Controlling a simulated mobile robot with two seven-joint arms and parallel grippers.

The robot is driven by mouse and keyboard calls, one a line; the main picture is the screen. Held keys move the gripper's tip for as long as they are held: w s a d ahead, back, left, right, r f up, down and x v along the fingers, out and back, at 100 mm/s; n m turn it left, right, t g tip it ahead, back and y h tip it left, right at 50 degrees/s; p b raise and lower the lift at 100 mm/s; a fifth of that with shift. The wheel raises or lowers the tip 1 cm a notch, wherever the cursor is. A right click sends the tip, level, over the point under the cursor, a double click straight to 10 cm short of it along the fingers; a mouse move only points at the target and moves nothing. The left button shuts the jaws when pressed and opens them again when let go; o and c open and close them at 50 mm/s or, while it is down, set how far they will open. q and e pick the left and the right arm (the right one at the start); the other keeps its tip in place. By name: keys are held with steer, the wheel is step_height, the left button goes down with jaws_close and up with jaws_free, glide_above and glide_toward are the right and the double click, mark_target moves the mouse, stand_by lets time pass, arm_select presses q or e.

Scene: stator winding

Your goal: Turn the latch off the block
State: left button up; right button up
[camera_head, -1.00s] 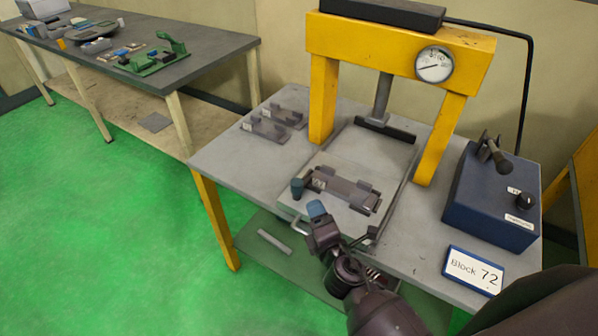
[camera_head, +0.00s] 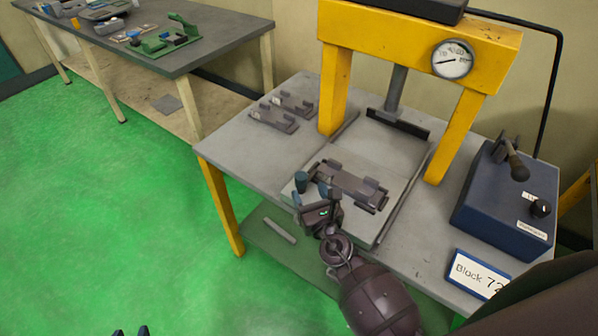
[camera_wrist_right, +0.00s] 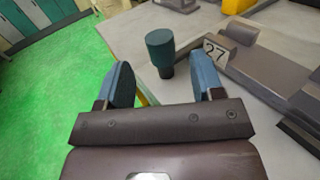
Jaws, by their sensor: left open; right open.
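The grey block (camera_head: 350,185) lies on a light plate at the press; its "27" label shows in the right wrist view (camera_wrist_right: 216,52). A teal round knob (camera_head: 300,181), apparently the latch's handle, stands upright at the block's left end. In the right wrist view the knob (camera_wrist_right: 160,50) is between the lines of the two fingers, beyond their tips. My right gripper (camera_head: 325,193) is open and empty, just right of and in front of the knob. My left gripper (camera_head: 131,331) is open; only its fingertips show at the bottom edge. The latch's lower part is hidden.
The yellow press frame (camera_head: 333,90) with a gauge (camera_head: 453,59) stands behind the plate. A blue control box (camera_head: 507,200) and a "Block 72" sign (camera_head: 478,273) are at the right.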

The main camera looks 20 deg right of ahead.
mark_target(299, 173)
steer(key=w, duration=0.7)
steer(key=shift+w+a, duration=0.25)
steer(key=shift+w, duration=0.15)
jaws_close()
